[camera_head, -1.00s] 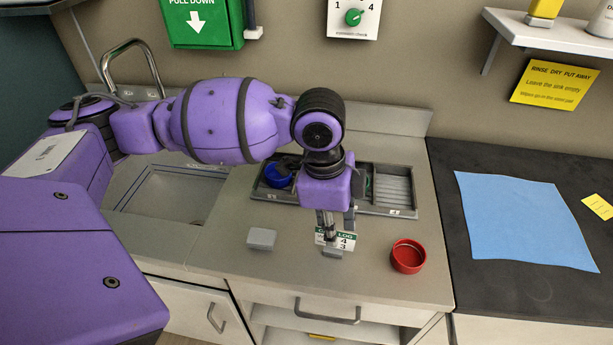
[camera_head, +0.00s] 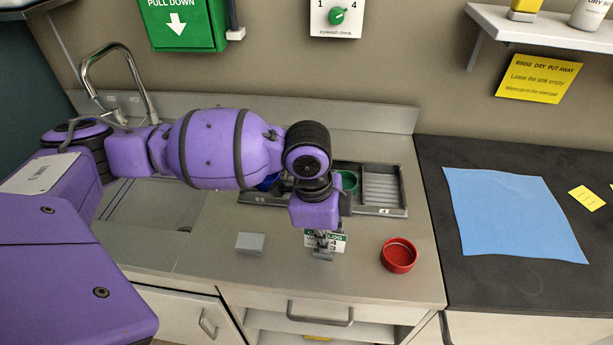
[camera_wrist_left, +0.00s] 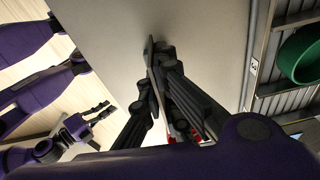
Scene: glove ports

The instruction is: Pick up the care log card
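The care log card (camera_head: 339,243) is white with a green header and stands upright by a small grey stand (camera_head: 322,255) on the counter, partly hidden by my gripper. My left gripper (camera_head: 321,240) points down at the card with its fingers close together. In the left wrist view the fingers (camera_wrist_left: 154,85) lie on either side of the thin card (camera_wrist_left: 151,58), which shows nearly edge-on. It looks gripped, still at the stand. My right gripper (camera_wrist_left: 103,111) shows small in the left wrist view, away from the counter, its fingers apart and empty.
A red bowl (camera_head: 398,257) is right of the card and a grey block (camera_head: 250,243) is left. Behind is a grey tray (camera_head: 381,186) with a green bowl (camera_head: 348,180). A sink (camera_head: 155,205) lies left; a blue mat (camera_head: 512,215) lies on the dark counter right.

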